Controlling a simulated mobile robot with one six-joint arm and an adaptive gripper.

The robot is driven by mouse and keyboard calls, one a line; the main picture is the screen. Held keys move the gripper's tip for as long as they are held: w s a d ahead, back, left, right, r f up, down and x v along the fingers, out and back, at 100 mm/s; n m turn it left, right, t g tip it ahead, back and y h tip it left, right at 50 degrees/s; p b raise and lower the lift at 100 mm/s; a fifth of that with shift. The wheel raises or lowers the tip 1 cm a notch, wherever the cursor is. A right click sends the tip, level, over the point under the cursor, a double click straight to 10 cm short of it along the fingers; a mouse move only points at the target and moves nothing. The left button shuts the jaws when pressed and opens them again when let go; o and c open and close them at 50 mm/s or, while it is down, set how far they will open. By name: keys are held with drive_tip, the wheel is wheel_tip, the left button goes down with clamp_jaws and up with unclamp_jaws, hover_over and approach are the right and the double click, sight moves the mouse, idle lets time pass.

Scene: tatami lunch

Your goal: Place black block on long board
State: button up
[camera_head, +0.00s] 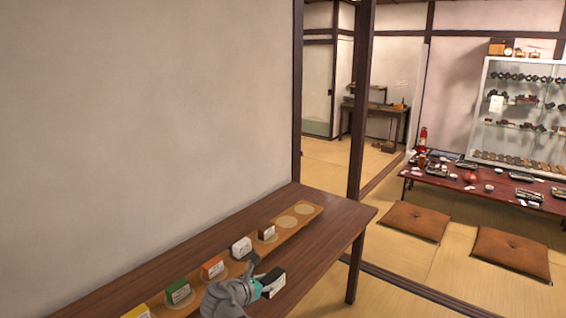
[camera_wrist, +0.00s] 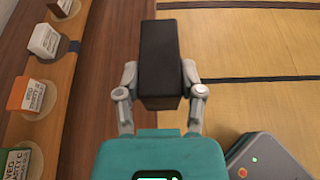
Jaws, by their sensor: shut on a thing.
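My gripper (camera_head: 262,284) is shut on the black block (camera_head: 275,282), which is held out beyond the fingertips, to the right of the long board (camera_head: 294,229). In the wrist view the black block (camera_wrist: 160,55) stands between the two fingers of my gripper (camera_wrist: 160,88), dark side toward the camera. In the head view one of its faces looks white. The long board also shows in the wrist view (camera_wrist: 66,75), along the left. It has a row of round pale spots.
On the board stand a yellow block (camera_head: 137,312), a green block (camera_head: 178,291), an orange block (camera_head: 212,268), a white block (camera_head: 241,247) and a brown block (camera_head: 267,232). The board lies on a dark wooden table (camera_head: 340,215) along the wall. Cushions (camera_head: 414,221) lie on the tatami at right.

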sight(268, 280)
drive_tip(key=shift+r+p, duration=2.2)
drive_tip(key=shift+r, duration=0.5)
drive_tip(key=shift+d, duration=0.1)
